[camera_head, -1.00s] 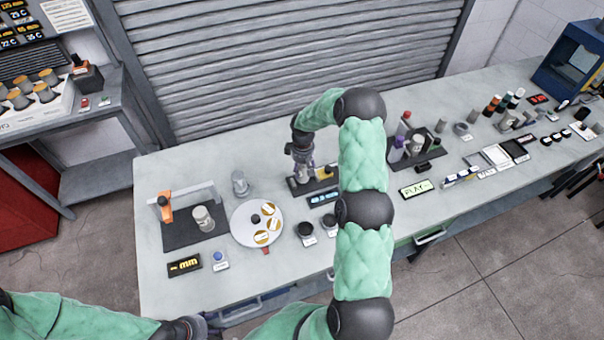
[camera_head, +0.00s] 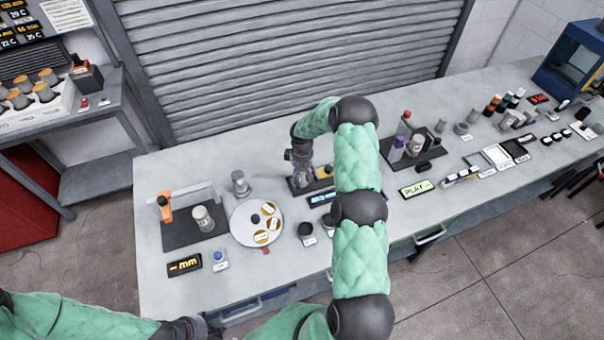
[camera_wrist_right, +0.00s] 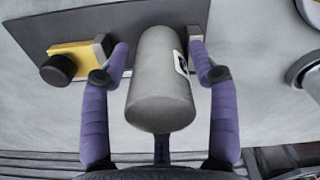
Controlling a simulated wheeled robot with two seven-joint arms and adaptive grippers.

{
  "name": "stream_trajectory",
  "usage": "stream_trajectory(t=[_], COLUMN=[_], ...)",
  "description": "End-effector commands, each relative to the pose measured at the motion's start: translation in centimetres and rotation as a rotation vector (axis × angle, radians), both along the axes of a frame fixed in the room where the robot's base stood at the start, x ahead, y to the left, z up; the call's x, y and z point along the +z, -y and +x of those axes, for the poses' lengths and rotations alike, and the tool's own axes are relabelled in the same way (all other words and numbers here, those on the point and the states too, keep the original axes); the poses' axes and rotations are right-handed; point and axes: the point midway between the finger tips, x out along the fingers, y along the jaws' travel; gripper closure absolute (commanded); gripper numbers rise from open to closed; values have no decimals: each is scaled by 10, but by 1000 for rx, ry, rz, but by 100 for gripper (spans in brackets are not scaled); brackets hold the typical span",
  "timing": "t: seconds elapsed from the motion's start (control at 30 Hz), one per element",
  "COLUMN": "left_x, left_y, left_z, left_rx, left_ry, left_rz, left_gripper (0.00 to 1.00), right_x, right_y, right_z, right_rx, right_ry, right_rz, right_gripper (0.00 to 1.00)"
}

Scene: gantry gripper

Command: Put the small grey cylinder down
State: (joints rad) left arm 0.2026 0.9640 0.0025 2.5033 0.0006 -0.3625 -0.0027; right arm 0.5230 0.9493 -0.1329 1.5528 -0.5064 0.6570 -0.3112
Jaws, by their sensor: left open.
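The small grey cylinder (camera_wrist_right: 160,85) with a dark-edged label stands between the purple fingers of my right gripper (camera_wrist_right: 158,55) in the right wrist view. A narrow gap shows between it and the left finger; the right finger is very close to it. Its far end is near a dark plate (camera_wrist_right: 75,28), and contact below is hidden.
Left of my right gripper are a grey knobbed piece (camera_head: 240,184), a round white plate (camera_head: 243,226) and a dark mat (camera_head: 180,235) bearing a labelled grey cylinder (camera_head: 203,219). Another dark stand (camera_head: 425,155) with bottles is to the right.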

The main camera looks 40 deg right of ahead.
Motion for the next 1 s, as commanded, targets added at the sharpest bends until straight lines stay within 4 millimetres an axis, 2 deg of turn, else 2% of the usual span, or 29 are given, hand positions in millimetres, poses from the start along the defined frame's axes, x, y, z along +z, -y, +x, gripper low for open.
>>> stream_trajectory(t=[0.33, 0.47, 0.57, 0.8, 1.0], left_x=[1, 4, 4, 5, 6], left_y=[0, 0, 0, 0, 0], left_z=[0, 0, 0, 0, 0], left_rx=[0, 0, 0, 0, 0], left_ry=[0, 0, 0, 0, 0], left_rz=[0, 0, 0, 0, 0], left_gripper=[46, 46, 46, 46, 46], right_x=[1, 8, 22, 70, 104], right_y=[0, 1, 1, 1, 1], right_z=[0, 1, 1, 1, 1], right_rx=[0, 0, 0, 0, 0], right_ry=[0, 2, 3, 3, 2], right_rz=[0, -2, -2, -2, -2], right_gripper=[28, 28, 28, 28, 28])
